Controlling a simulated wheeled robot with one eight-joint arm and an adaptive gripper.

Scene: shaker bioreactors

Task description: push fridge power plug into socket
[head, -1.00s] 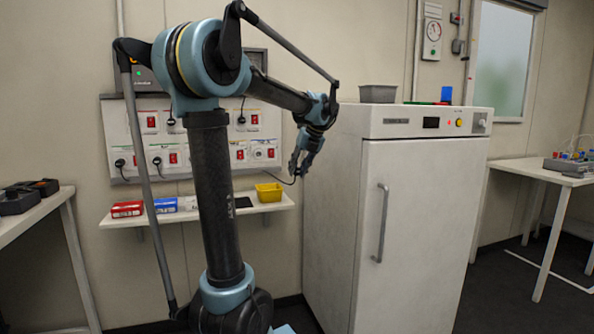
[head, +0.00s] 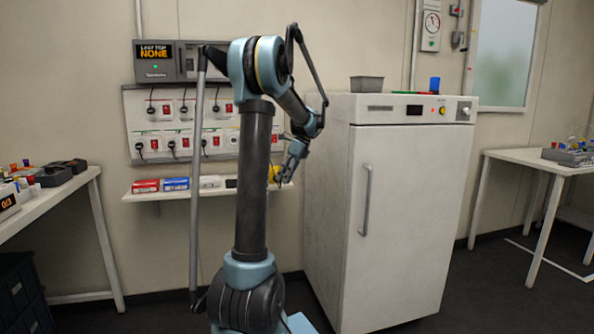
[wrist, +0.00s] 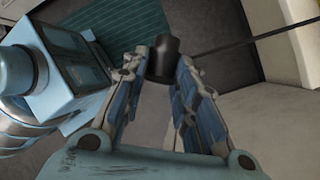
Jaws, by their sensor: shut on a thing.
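My gripper (head: 284,178) hangs in front of the right end of the wall shelf, beside the fridge (head: 400,220). In the wrist view its fingers (wrist: 165,75) are closed around a black cylindrical piece, which looks like the fridge power plug (wrist: 163,56). A thin dark cable (wrist: 255,38) runs off to the right there. The plug is too small to make out in the head view. The socket panel (head: 131,112) is on the wall left of the gripper, with red switches and several black plugs in it. My arm hides its right part.
A display unit (head: 155,62) is above. Cluttered tables stand left (head: 60,205) and right (head: 530,163).

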